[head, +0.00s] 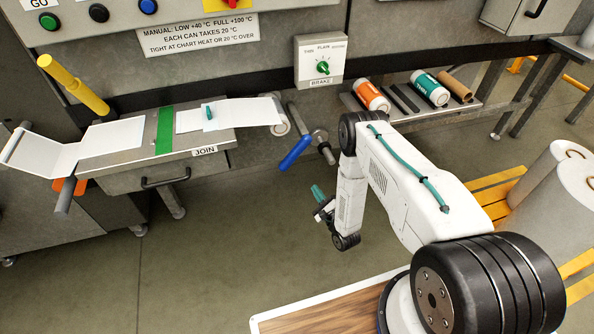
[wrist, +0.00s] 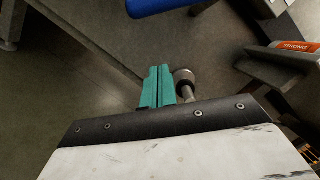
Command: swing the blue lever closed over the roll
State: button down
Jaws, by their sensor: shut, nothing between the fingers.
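The blue lever (head: 296,153) hangs at a slant from a grey pivot right of the JOIN table. Its blue grip also shows at the top edge of the wrist view (wrist: 160,4). A small white roll (head: 281,127) sits just left of the pivot, with a white sheet running to it. My gripper (head: 318,192) has teal fingers and is below and to the right of the lever, apart from it. In the wrist view the fingers (wrist: 158,86) are together with nothing between them. A grey rod with a round end (wrist: 184,78) appears beside the fingertips.
The JOIN table (head: 150,177) stands at the left with white sheets and a green strip. A yellow handle (head: 73,84) rises behind it. A shelf (head: 440,112) at the right holds orange and green rolls and a brown tube. Open floor lies below the lever.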

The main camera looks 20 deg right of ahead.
jog(key=w+a+r, duration=0.4)
jog(key=w+a, duration=0.1)
jog(key=w, duration=0.4)
jog(key=shift+w, duration=0.35)
jog(key=shift+a, duration=0.1)
